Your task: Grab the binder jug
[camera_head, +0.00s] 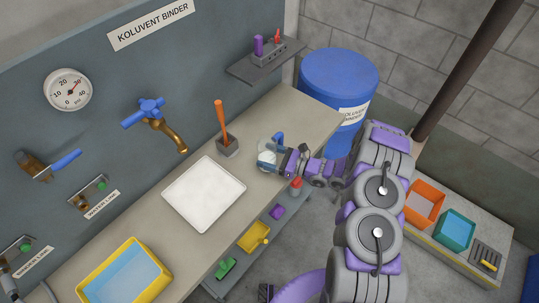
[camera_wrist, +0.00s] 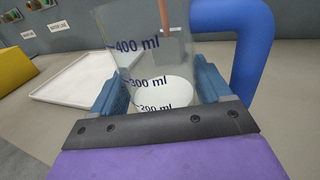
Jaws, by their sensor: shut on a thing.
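The binder jug is a clear measuring jug (camera_head: 267,157) with a blue handle, on the counter right of the white tray in the head view. In the wrist view the jug (camera_wrist: 150,65) shows dark ml marks, white contents near the 300 ml mark, and its blue handle (camera_wrist: 245,50) to the right. My gripper (camera_head: 283,160) reaches it from the right. In the wrist view its blue-grey fingers (camera_wrist: 163,90) are on both sides of the jug's body, shut on it. The jug looks upright. Its base is hidden in the wrist view.
A white tray (camera_head: 204,193) lies left of the jug. A grey holder with an orange-handled tool (camera_head: 222,125) stands behind it. A brass tap (camera_head: 165,130) is on the wall. A blue drum (camera_head: 338,80) stands beyond the counter's right end. A yellow tray (camera_head: 90,285) is front left.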

